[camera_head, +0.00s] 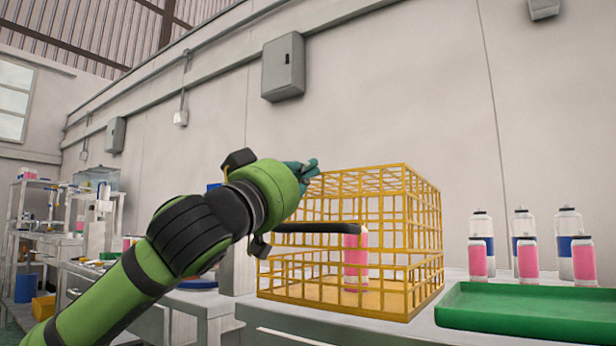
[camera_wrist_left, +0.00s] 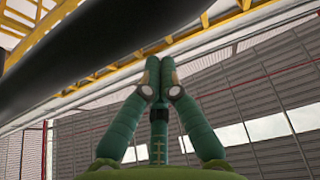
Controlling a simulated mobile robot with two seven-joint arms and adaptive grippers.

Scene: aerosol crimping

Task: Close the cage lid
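The yellow wire cage (camera_head: 350,300) stands on the bench in the head view. Its boxy wire lid (camera_head: 405,205) sits above the lower cage section, nearly level; I cannot tell if it is fully seated. A black handle (camera_head: 318,228) juts left from the lid, and a dark bar (camera_wrist_left: 90,45) crosses the left wrist view. A pink can (camera_head: 356,262) stands upright inside the cage. My left gripper (camera_head: 307,168) is at the lid's upper left edge. In the left wrist view its fingertips (camera_wrist_left: 160,68) are together with nothing between them, near a yellow bar. Contact is unclear.
A green tray (camera_head: 530,312) lies right of the cage. Several pink and white-blue cans (camera_head: 525,258) stand behind it. A grey wall box (camera_head: 283,67) hangs above. Shelving and a side bench (camera_head: 95,215) are at the left.

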